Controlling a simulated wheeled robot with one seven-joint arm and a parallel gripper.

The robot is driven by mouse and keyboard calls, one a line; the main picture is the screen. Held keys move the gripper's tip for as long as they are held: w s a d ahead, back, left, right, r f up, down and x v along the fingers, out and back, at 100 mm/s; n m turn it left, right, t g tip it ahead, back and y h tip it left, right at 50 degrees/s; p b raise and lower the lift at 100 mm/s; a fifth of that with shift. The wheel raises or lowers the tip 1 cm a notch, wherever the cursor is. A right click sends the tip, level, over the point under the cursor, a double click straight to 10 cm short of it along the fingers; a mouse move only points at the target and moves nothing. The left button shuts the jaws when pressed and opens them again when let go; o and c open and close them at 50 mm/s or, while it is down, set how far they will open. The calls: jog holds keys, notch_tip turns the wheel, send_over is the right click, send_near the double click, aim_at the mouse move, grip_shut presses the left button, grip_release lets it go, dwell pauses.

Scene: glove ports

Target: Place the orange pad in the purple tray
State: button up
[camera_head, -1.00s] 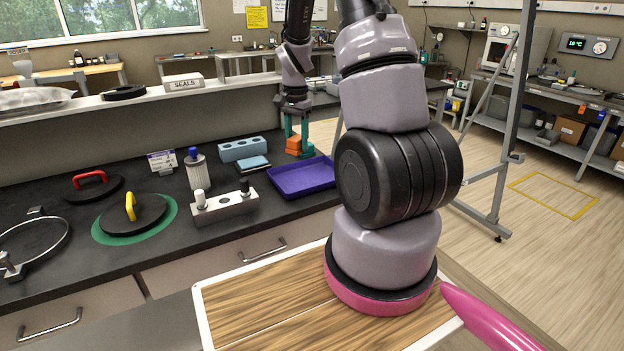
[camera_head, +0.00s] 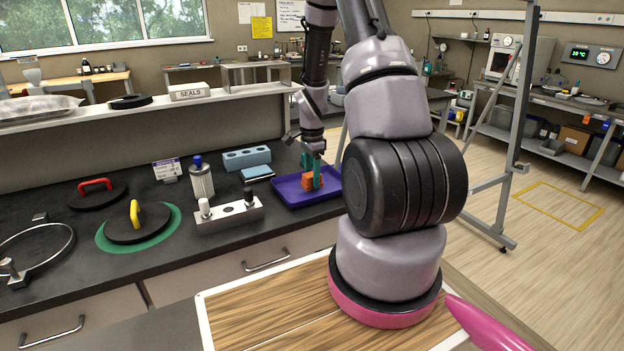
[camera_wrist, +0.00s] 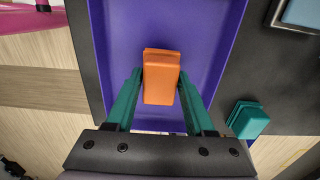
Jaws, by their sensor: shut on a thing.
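The orange pad (camera_head: 307,183) is between the teal fingers of my gripper (camera_head: 312,174), which is shut on it. In the wrist view the orange pad (camera_wrist: 161,78) stands out against the purple tray (camera_wrist: 215,40), within its walls. In the head view the purple tray (camera_head: 290,199) lies on the dark counter, with the pad over its middle. I cannot tell whether the pad touches the tray floor. My arm hides part of the tray's right end in the head view.
A shelf (camera_head: 200,99) runs behind. The counter's front edge lies close before the tray.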

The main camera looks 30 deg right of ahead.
jog(key=shift+f, duration=0.45)
jog(key=shift+f, duration=0.15)
jog(key=o, duration=1.2)
jog(key=s+a+r+n+t, duration=0.1)
jog(key=s+a+r+n, duration=0.1)
jog(key=r, duration=0.8)
jog(key=s+a+r+n+t, duration=0.1)
jog(key=s+a+r+n, duration=0.1)
jog(key=r, duration=0.7)
jog(key=s+a+r+n+t, duration=0.1)
jog(key=s+a+r+n, duration=0.15)
jog(key=r, duration=0.75)
jog(key=s+a+r+n+t+y, duration=0.1)
jog(key=s+a+r+n+t, duration=0.1)
jog(key=s, duration=0.5)
jog(key=s+a+r+n+t+y, duration=0.1)
jog(key=s+a+r+n+t, duration=0.1)
jog(key=s+a+r+n, duration=0.3)
jog(key=v, duration=0.3)
jog(key=shift+s+a, duration=0.25)
